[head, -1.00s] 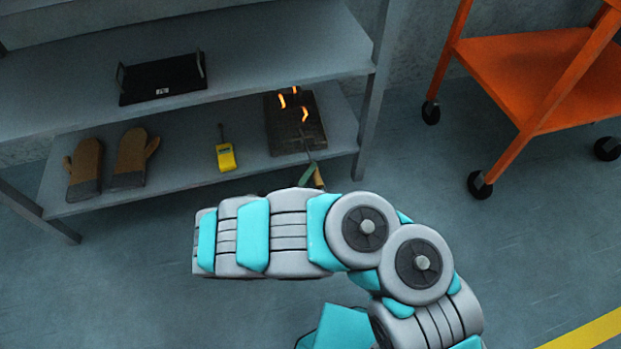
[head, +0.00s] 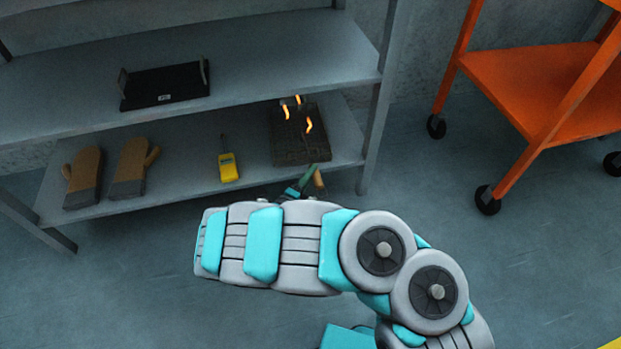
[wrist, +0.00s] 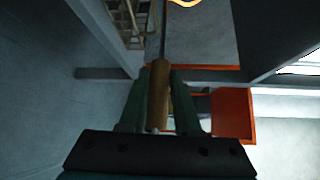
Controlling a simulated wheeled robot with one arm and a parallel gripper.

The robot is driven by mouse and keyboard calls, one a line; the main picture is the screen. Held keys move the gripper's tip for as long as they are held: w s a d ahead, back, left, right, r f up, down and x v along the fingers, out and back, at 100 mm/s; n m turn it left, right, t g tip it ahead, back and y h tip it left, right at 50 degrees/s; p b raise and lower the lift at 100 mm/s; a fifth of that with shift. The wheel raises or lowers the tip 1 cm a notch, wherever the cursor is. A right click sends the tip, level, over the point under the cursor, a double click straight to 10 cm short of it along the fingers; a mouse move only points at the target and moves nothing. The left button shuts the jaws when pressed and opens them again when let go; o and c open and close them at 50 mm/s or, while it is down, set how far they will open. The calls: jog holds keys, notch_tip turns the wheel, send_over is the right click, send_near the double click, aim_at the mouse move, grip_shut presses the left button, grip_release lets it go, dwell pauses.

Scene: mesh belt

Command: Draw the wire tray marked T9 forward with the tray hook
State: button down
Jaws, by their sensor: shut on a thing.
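My gripper (wrist: 163,80) is shut on the wooden handle of the tray hook (wrist: 158,98), its green fingers on either side. A thin dark rod runs on from the handle; its far end is unclear. In the head view my gripper (head: 302,181) and the hook's handle (head: 319,180) are just in front of the lower shelf, partly hidden by my arm. A dark mesh tray (head: 302,152) with glowing orange bits sits near the shelf's right end. Its mesh shows at the wrist view's top left (wrist: 128,20). I cannot read a T9 mark or tell whether the hook touches it.
The lower shelf (head: 190,180) also holds a yellow handheld device (head: 228,168) and two tan mitts (head: 84,178). A black tray (head: 165,87) with handles and a small label is on the shelf above. An orange wheeled cart (head: 535,85) stands right. Floor between is clear.

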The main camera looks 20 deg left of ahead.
jog(key=shift+r, duration=0.2)
notch_tip(320, 180, up, 8)
jog(key=p, duration=0.5)
dwell(1.3)
jog(key=shift+r+p, duration=0.1)
jog(key=shift+p, duration=0.2)
jog(key=s+d+p, duration=0.2)
jog(key=s+d, duration=0.4)
jog(key=s, duration=0.4)
jog(key=shift+d, duration=0.15)
jog(key=shift+s, duration=0.25)
dwell(0.5)
